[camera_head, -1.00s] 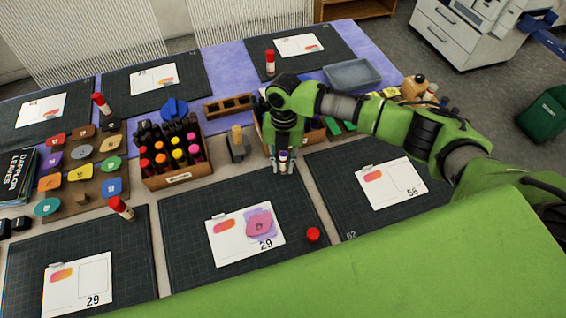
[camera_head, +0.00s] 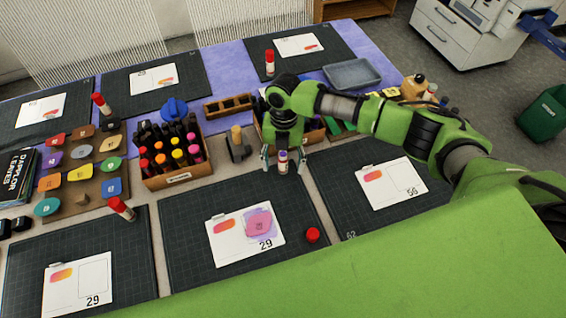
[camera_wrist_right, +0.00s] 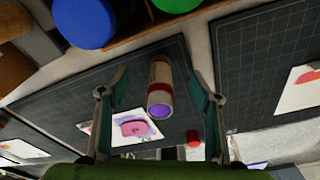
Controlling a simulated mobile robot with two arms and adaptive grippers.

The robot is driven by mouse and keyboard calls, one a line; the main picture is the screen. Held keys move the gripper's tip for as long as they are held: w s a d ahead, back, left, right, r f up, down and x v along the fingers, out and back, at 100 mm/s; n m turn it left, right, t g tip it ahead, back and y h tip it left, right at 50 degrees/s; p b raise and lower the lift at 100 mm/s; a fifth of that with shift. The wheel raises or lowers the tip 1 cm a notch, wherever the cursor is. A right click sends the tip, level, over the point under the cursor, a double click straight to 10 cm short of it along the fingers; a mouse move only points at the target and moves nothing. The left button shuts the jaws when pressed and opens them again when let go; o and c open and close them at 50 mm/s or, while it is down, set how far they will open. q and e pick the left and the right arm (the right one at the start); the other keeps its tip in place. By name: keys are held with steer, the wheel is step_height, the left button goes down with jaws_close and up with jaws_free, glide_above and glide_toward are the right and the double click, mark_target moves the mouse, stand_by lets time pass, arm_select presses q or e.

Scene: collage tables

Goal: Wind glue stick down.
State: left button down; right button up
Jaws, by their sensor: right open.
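The uncapped glue stick (camera_head: 283,163) stands upright at the back edge of the middle front mat, with a white body and a red band. In the right wrist view, the glue stick (camera_wrist_right: 160,90) shows its purple top toward the camera. My right gripper (camera_head: 283,168) is open, with one finger on each side of the glue stick. In the right wrist view, my right gripper (camera_wrist_right: 160,100) shows gaps between its fingers and the stick. A red cap (camera_head: 312,235) lies on the mat, right of the card. My left gripper is not in view.
The middle mat (camera_head: 190,270) holds a white card (camera_head: 222,247) with a pink piece on it. A marker box (camera_head: 178,180) and a small stamp-like object (camera_head: 237,147) stand left of the gripper.

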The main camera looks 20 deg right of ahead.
mark_target(283, 157)
steer(key=shift+r, duration=0.15)
steer(key=shift+r+p, duration=3.45)
steer(key=shift+r, duration=0.2)
steer(key=shift+s+f, duration=0.1)
